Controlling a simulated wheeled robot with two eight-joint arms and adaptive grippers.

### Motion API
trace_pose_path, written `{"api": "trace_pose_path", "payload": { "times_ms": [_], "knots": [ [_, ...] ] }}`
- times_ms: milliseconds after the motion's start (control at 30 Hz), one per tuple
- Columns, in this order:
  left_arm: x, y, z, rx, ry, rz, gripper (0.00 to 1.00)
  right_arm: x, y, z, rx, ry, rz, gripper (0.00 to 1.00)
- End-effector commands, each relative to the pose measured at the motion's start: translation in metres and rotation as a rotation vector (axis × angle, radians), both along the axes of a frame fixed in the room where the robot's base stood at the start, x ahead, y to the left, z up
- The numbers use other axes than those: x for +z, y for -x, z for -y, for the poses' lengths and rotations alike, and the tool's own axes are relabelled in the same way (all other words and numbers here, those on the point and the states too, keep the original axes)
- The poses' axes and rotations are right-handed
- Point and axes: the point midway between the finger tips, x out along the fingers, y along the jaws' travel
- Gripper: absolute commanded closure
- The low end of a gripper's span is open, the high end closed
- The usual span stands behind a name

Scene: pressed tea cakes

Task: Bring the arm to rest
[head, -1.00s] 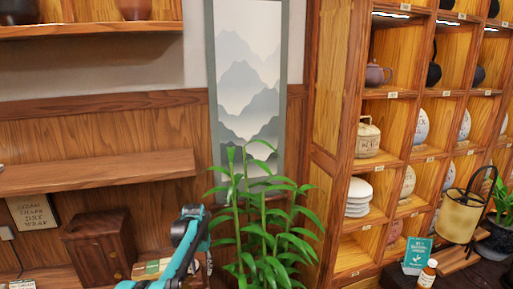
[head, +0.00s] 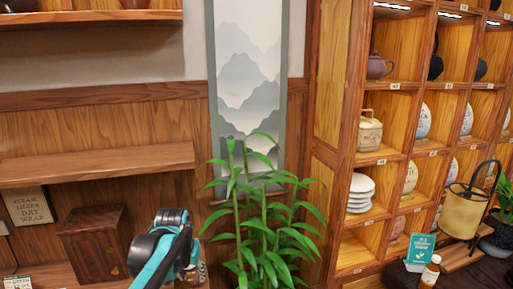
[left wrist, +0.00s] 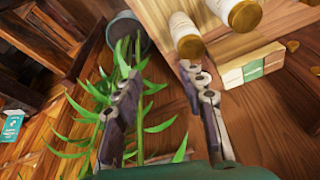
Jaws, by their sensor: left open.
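My left arm (head: 165,250), teal and black, comes up from the bottom of the head view, left of a potted bamboo-like plant and in front of a dark wooden box. Its fingers cannot be made out clearly there. In the left wrist view my left gripper (left wrist: 160,76) is open, its two dark grey fingers apart. I see nothing held between them; green leaves and wood show behind. My right arm and gripper are not in view.
The plant (head: 262,215) stands close to my left arm; its leaves also show by the left finger. The dark box (head: 92,240) is at left. In the wrist view, pale jars (left wrist: 186,35) and a green-and-cream box (left wrist: 250,66) lie beyond the right finger. A cubby shelf (head: 325,100) stands at right.

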Motion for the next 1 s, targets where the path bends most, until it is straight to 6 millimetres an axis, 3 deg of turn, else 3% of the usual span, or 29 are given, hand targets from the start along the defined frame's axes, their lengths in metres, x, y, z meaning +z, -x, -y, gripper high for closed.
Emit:
{"api": "trace_pose_path", "payload": {
  "times_ms": [33, 267, 500, 700, 1000],
  "knots": [
    [-0.002, 0.023, 0.002, 0.003, 0.001, 0.026, 0.59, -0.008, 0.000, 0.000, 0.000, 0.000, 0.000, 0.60],
    [-0.015, 0.111, 0.007, 0.016, 0.007, 0.151, 0.59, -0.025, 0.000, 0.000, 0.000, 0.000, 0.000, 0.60],
    [-0.058, 0.187, 0.011, 0.028, 0.017, 0.270, 0.59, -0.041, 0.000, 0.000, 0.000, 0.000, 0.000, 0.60],
    [-0.085, 0.216, 0.012, 0.033, 0.023, 0.326, 0.59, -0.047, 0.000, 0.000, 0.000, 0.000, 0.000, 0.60],
    [-0.089, 0.220, 0.012, 0.034, 0.024, 0.337, 0.59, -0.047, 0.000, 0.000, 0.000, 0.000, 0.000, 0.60]
  ]
}}
